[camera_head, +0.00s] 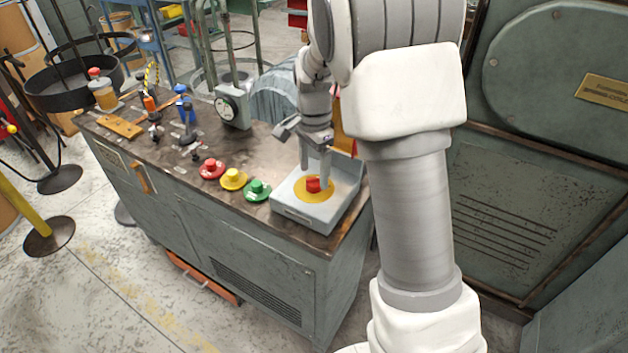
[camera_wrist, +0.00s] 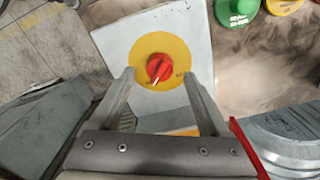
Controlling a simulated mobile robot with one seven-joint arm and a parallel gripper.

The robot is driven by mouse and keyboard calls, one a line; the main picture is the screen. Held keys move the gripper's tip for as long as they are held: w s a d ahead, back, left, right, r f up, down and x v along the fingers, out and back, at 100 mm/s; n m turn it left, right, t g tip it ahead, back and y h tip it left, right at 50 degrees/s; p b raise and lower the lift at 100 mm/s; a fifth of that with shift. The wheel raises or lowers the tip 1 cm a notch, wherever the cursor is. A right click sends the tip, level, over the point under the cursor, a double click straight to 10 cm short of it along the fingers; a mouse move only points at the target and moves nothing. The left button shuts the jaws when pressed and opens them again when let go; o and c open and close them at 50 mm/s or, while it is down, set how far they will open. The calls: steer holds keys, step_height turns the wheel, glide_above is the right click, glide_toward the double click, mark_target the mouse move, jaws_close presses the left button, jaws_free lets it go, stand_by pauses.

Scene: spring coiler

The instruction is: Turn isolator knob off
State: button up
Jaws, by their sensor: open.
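The red isolator knob (camera_head: 313,184) sits at the centre of a round yellow plate (camera_head: 327,191) on a grey box (camera_head: 302,211) at the right end of the bench. In the wrist view the red knob (camera_wrist: 159,68) has a white pointer mark aimed down and slightly left, on the yellow plate (camera_wrist: 179,48). My gripper (camera_head: 315,176) is open and points down over the box, its fingers close to the knob. In the wrist view the two fingers of my gripper (camera_wrist: 158,73) stand apart, either side of the knob's lower part. Whether they touch it I cannot tell.
Red (camera_head: 212,168), yellow (camera_head: 234,179) and green (camera_head: 257,190) push buttons sit in a row left of the box. A dial gauge (camera_head: 231,106) stands behind them. A large grey-green machine (camera_head: 560,80) is close on the right. The floor in front is clear.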

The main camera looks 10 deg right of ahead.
mark_target(314, 183)
steer(key=shift+f, duration=1.3)
jaws_close()
